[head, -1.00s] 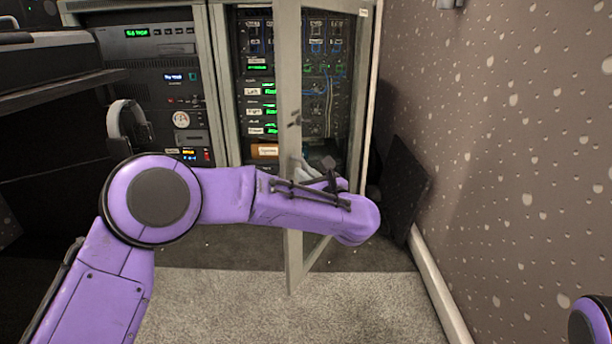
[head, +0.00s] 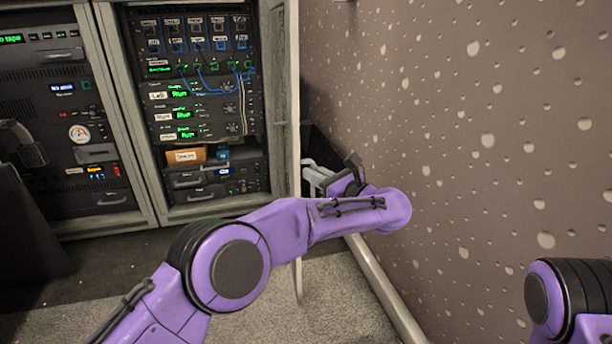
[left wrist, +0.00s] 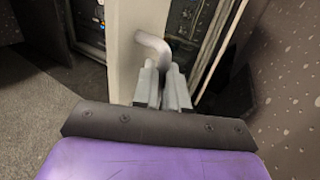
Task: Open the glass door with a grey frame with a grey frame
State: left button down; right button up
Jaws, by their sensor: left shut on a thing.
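The glass door with a grey frame (head: 293,100) stands swung out from the equipment cabinet and shows almost edge-on in the head view. Its light bar handle (head: 308,163) sticks out on the right side of it. My left gripper (head: 319,177) is shut on this handle, its fingers partly hidden by my wrist. In the left wrist view, both fingers (left wrist: 162,88) close around the bent handle (left wrist: 152,43), in front of the grey door frame (left wrist: 121,45). My right gripper is out of view; only part of that arm shows.
The open cabinet shows rack units (head: 200,110) with green displays and blue cables. An orange-brown box (head: 186,156) sits on a lower shelf. The speckled wall (head: 470,130) is close on the right, with a pale skirting board (head: 385,290). Carpet (head: 320,300) lies in front.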

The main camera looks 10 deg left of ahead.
pick_arm(q)
jog(key=c, duration=1.2)
grip_release()
jog(key=shift+o, duration=0.2)
jog(key=p+v, duration=0.2)
jog(key=v, duration=0.8)
jog(key=shift+s+d, duration=0.15)
jog(key=shift+d, duration=0.1)
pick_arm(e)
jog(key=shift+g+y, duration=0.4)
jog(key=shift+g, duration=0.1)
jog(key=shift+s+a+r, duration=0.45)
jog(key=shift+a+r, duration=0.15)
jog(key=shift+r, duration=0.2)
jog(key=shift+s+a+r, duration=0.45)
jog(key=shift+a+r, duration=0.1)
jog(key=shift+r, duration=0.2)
